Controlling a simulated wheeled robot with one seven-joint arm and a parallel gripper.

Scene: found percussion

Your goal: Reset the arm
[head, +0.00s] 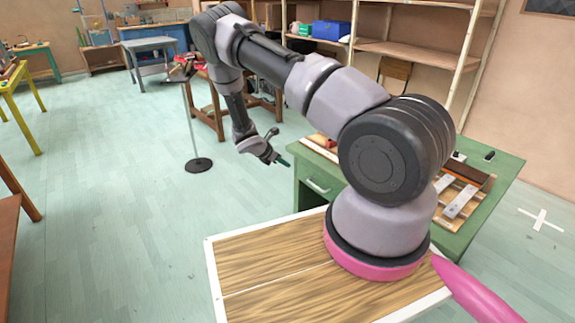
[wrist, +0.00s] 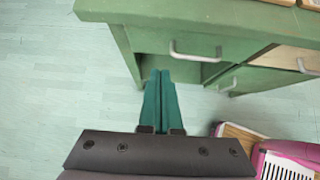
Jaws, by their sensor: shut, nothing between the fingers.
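My gripper (head: 281,161) hangs out in front of my arm in the head view, over open floor just left of the green desk (head: 312,204). In the wrist view its two teal fingers (wrist: 161,78) are pressed together with nothing between them. They point at the left end of the green desk (wrist: 120,45), which has drawers with metal handles (wrist: 195,57). I cannot tell how far the fingertips are from the desk. My arm is bent, with its upper part raised and the forearm hanging down.
A wooden board with metal bars (head: 460,200) lies on the desk. A thin stand with a round black base (head: 198,165) is on the floor left of my gripper. A brown wooden table (head: 205,112) and shelves (head: 405,50) are behind. The floor (head: 110,220) at left is clear.

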